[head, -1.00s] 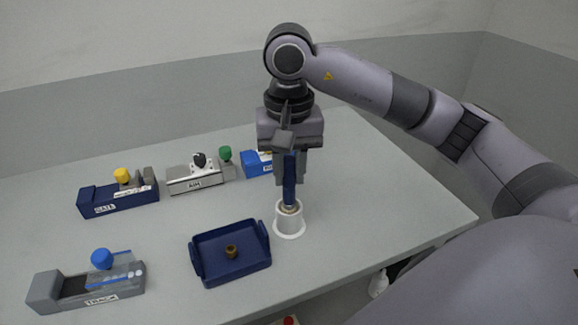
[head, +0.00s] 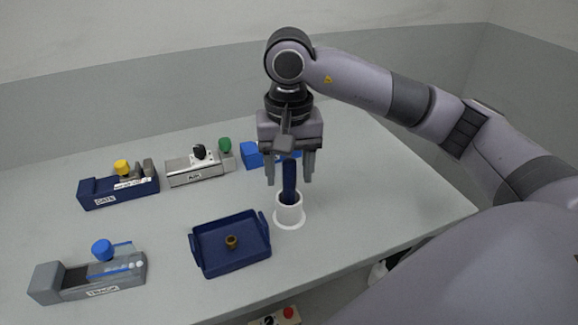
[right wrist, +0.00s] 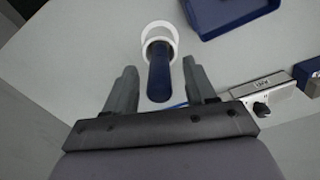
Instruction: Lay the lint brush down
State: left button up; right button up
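The lint brush shows as a dark blue handle (head: 289,183) standing upright in a white round holder (head: 290,213) with a wide base ring. Its lower end is hidden inside the holder. My right gripper (head: 290,182) points down over the brush, with its fingers apart on either side of the handle. In the right wrist view the blue handle (right wrist: 160,78) lies between the open fingers with clear gaps on both sides, and the white holder (right wrist: 158,32) is beyond. My left gripper is not in view.
A blue tray (head: 205,268) holding a small brown ring (head: 231,242) is left of the holder. A grey slider box (head: 45,284) is front left. A navy box (head: 95,195), a white box (head: 195,176) and a blue block (head: 250,155) stand behind. Bare table lies right.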

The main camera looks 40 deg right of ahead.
jog(key=shift+r, duration=0.15)
notch_tip(320, 180, up, 6)
jog(key=shift+r+p, duration=0.25)
jog(key=shift+p, duration=0.2)
jog(key=shift+r, duration=0.2)
